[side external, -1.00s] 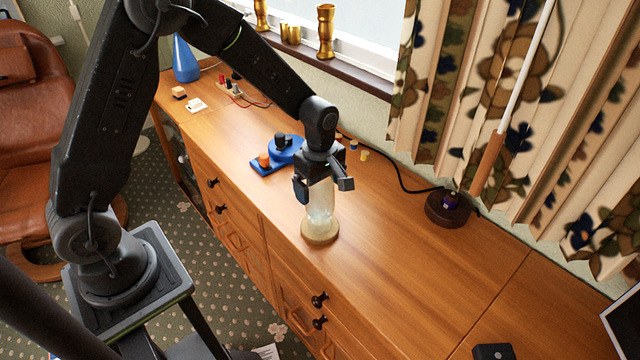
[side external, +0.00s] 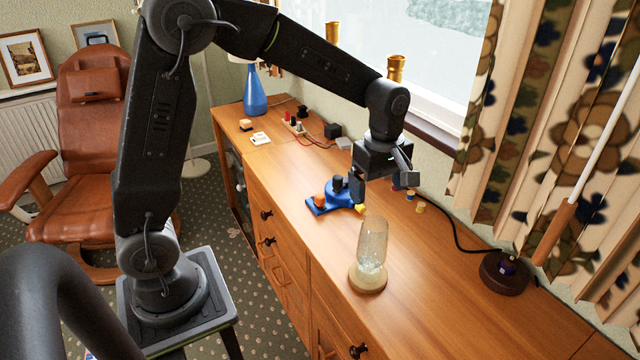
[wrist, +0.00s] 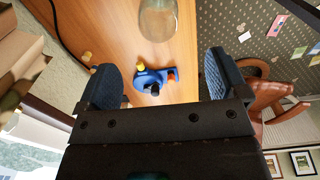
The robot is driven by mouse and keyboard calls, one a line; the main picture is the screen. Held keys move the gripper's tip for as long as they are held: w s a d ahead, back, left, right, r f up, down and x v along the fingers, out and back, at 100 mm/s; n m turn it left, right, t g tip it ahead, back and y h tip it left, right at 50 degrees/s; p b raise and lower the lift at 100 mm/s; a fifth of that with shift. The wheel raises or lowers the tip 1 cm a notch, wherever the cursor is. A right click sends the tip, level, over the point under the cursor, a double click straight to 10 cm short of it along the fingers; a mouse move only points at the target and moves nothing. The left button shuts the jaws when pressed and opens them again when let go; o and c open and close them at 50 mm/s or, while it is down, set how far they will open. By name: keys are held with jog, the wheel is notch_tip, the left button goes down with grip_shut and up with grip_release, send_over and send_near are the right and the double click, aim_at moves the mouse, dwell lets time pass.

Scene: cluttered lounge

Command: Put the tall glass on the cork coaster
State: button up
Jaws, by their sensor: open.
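The tall clear glass (side external: 373,243) stands upright on the round cork coaster (side external: 368,281) on the wooden sideboard. My gripper (side external: 382,192) is open and empty, above and behind the glass and apart from it. The coaster is not clearly seen in the wrist view.
A dark round base (side external: 503,272) with a cable stands at right.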

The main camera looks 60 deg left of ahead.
jog(key=s+r+m+t, duration=0.2)
jog(key=s+r+m, duration=0.2)
jog(key=s+m, duration=0.4)
jog(key=s+r+m+t, duration=0.3)
jog(key=s+m, duration=0.6)
jog(key=s, duration=0.3)
jog(key=shift+s+d+r, duration=0.3)
jog(key=shift+r, duration=0.6)
